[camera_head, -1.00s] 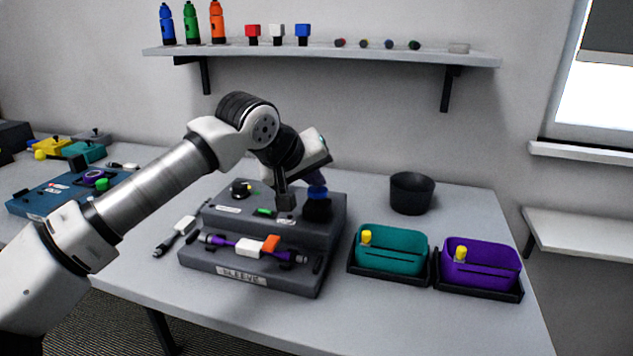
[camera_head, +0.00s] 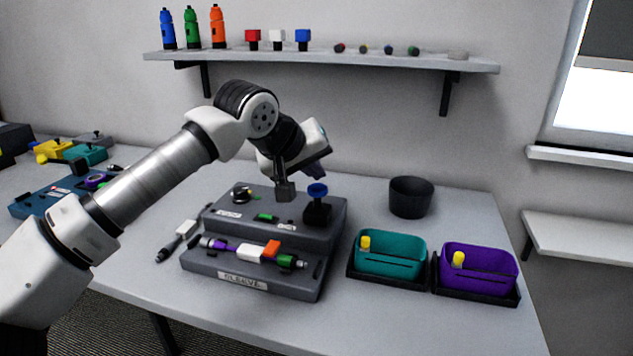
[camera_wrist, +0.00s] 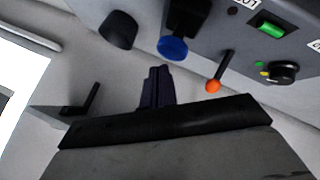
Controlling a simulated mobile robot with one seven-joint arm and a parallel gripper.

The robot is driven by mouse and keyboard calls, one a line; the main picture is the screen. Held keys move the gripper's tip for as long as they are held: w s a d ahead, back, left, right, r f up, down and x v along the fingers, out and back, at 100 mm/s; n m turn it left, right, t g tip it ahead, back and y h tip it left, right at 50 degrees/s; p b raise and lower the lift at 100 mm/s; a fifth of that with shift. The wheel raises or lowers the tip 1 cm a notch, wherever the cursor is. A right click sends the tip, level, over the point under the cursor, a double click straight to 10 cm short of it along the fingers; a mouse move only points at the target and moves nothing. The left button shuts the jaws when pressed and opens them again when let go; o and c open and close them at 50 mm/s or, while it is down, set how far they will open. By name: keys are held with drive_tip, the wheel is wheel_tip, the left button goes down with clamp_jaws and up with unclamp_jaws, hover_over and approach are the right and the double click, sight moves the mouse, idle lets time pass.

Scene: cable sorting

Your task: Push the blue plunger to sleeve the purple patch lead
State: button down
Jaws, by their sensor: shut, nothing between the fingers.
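The blue plunger (camera_head: 317,190) stands on a black block at the right of the grey sleeving station (camera_head: 330,222). It also shows in the wrist view (camera_wrist: 173,47).
A teal bin (camera_head: 400,239) and a purple bin (camera_head: 490,260) stand right of the station. A black cup (camera_head: 411,196) is behind them. A lever with an orange knob (camera_wrist: 213,86) is near the plunger.

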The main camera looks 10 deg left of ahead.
sight(314, 190)
drive_tip(key=shift+r, duration=0.15)
wheel_tip(314, 190, up, 6)
drive_tip(key=p, duration=0.3)
drive_tip(key=shift+p, duration=0.4)
idle(0.5)
